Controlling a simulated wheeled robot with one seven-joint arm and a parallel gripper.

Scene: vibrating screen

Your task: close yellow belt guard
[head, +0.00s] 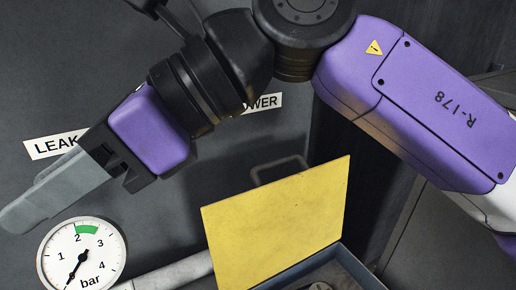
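The yellow belt guard (277,222) is a flat yellow plate in the lower middle of the head view. It stands raised and tilted above an open dark box (352,262), whose inside partly shows. A grey handle (278,167) shows just behind the guard's upper edge. My gripper (28,205) is at the left, well apart from the guard, with its grey fingers pointing down and left. The fingers overlap from this side, so their opening is unclear. I see nothing held between them. The bottom of the guard and box is cut off by the picture edge.
A round pressure gauge (82,257) marked bar sits below my gripper at the lower left. A grey pipe (172,274) runs from near it toward the guard. A label reading LEAK (50,145) is on the dark panel (210,168) behind. My arm spans the upper right.

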